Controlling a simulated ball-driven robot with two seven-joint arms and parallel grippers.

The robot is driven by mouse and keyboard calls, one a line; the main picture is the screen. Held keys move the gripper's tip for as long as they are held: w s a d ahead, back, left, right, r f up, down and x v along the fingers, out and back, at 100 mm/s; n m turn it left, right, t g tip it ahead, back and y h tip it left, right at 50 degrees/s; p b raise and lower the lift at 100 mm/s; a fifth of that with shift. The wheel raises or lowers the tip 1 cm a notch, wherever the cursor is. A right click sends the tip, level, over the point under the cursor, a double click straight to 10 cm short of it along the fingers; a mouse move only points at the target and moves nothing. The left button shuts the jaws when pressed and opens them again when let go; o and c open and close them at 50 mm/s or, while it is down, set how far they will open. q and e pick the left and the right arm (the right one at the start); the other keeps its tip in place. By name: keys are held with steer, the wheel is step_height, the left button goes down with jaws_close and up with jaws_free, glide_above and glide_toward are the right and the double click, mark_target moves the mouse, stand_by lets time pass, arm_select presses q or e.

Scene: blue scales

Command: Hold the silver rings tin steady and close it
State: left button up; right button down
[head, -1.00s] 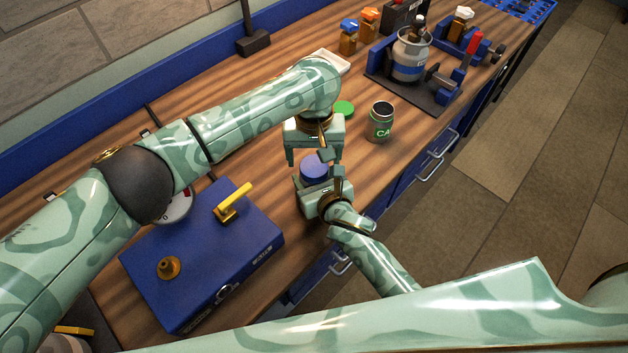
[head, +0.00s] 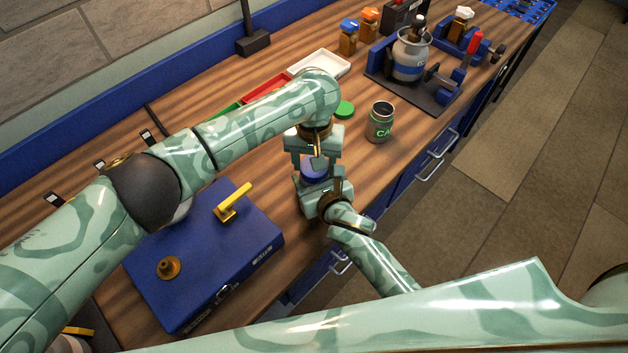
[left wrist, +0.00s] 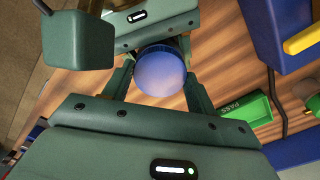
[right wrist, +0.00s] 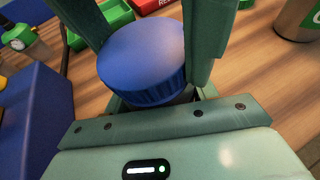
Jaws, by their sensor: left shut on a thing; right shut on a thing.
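The tin shows mainly as its ribbed blue lid (head: 314,172), seen also in the left wrist view (left wrist: 161,73) and right wrist view (right wrist: 142,58). The lid sits on top of the tin, with a sliver of silver body below its rim; the tin's label is hidden. My left gripper (head: 313,163) reaches down from above and is shut on the blue lid. My right gripper (head: 322,187) comes in from the front right, low, and is shut on the tin's body below the lid. Whether the lid is tight cannot be told.
An open tin marked "CA" (head: 380,124) and a green lid (head: 344,109) stand beyond the grippers. A blue case (head: 205,262) with a yellow handle lies left. White (head: 330,64) and red (head: 266,90) trays lie behind my left arm. The bench edge is close at right.

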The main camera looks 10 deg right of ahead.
arm_select(q)
steer(key=shift+m, duration=0.8)
steer(key=o, duration=1.1)
steer(key=shift+s+d, duration=0.1)
steer(key=shift+d, duration=0.1)
steer(key=shift+r, duration=2.3)
steer(key=shift+a, duration=0.2)
steer(key=shift+c, duration=0.4)
